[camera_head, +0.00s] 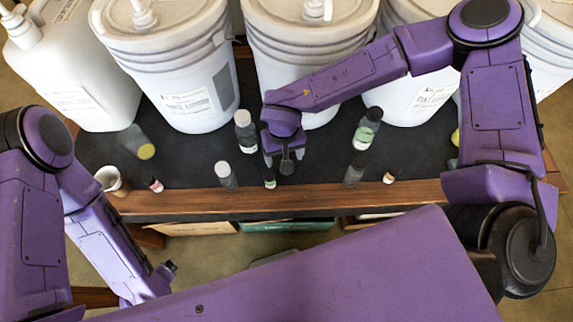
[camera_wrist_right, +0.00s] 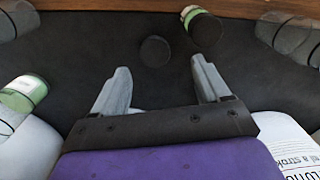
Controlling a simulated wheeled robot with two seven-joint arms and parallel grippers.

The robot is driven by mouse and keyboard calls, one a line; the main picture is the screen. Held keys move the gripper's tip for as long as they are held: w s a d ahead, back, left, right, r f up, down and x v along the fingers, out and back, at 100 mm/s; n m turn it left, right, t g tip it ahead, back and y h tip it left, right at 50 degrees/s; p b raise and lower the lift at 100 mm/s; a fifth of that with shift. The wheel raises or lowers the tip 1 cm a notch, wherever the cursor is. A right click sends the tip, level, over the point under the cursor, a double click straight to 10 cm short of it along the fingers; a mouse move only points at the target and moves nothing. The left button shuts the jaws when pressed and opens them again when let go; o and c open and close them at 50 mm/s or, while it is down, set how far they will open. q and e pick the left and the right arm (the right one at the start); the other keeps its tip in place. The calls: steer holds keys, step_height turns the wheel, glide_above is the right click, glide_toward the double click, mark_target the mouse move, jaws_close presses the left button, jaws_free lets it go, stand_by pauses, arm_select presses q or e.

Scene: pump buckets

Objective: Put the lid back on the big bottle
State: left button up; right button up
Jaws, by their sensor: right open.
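A dark round lid (camera_head: 287,167) shows at the tips of my right gripper (camera_head: 283,157) above the black mat in the head view. In the right wrist view the lid (camera_wrist_right: 155,52) appears just beyond the spread fingers of the gripper (camera_wrist_right: 160,75), in line with the gap, with no finger touching it there. The gripper is open. Several bottles stand around it: a white-capped one (camera_head: 245,132), a green-labelled one (camera_head: 367,130) and a clear one (camera_head: 355,172). I cannot tell which is the big bottle. My left gripper (camera_head: 168,270) is low at left; its jaws are unclear.
Large white buckets (camera_head: 185,75) line the back. A small bottle (camera_head: 270,181) stands close to the lid, also in the wrist view (camera_wrist_right: 202,25). A white-capped clear bottle (camera_head: 226,176) and a white cup (camera_head: 108,179) are left. The wooden edge (camera_head: 220,203) runs along the front.

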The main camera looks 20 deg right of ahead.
steer(key=f, duration=0.3)
steer(key=f+p, duration=0.1)
steer(key=f, duration=0.1)
steer(key=shift+d+f, duration=0.15)
steer(key=shift+d, duration=0.25)
steer(key=c, duration=1.2)
step_height(320, 180, up, 10)
steer(key=shift+b, duration=0.35)
